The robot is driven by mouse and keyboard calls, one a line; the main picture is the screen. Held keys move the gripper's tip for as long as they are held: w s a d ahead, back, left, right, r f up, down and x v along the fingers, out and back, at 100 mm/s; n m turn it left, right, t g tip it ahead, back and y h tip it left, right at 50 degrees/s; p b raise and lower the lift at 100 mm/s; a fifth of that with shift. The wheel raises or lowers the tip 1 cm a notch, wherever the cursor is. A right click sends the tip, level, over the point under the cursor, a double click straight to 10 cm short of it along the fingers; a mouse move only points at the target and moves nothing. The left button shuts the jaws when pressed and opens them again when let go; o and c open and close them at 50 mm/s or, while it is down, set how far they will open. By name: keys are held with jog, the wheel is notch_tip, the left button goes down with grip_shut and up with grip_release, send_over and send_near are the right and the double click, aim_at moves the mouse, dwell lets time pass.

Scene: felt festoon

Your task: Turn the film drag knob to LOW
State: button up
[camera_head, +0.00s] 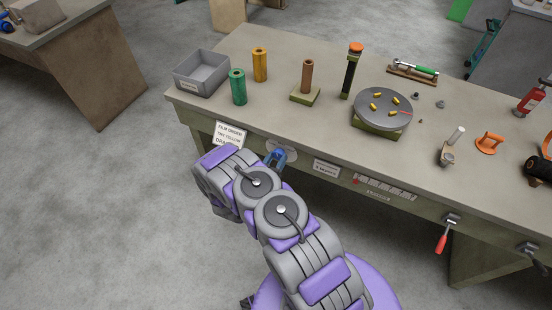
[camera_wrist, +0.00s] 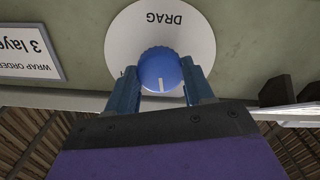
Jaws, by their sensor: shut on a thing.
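The film drag knob is a blue ribbed knob (camera_wrist: 159,68) with a white pointer line. It sits on a round white plate (camera_wrist: 160,28) marked DRAG on the bench front; the lettering appears upside down in the wrist view. The pointer line points toward the bottom of the wrist view. My gripper (camera_wrist: 161,82) is shut on the knob, one finger at each side. In the head view my gripper (camera_head: 275,157) is at the bench front and hides the knob. No LOW mark is readable.
A sign starting FILM DRAG (camera_head: 229,134) hangs left of the plate, and a wrap order card (camera_head: 327,169) is to its right. The bench top (camera_head: 230,116) holds a grey bin (camera_head: 202,75), rolls and a turntable (camera_head: 382,116). A red-handled tool (camera_head: 442,240) hangs at right.

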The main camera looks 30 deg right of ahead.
jog(key=n+p, duration=0.1)
jog(key=n, duration=0.4)
jog(key=shift+w+a+n, duration=0.1)
jog(key=shift+n, duration=2.3)
jog(key=o, duration=0.8)
jog(key=shift+w+f, duration=0.1)
jog(key=shift+o, duration=1.2)
jog(key=p+v, duration=0.2)
jog(key=v, duration=1.5)
jog(key=shift+a, duration=0.25)
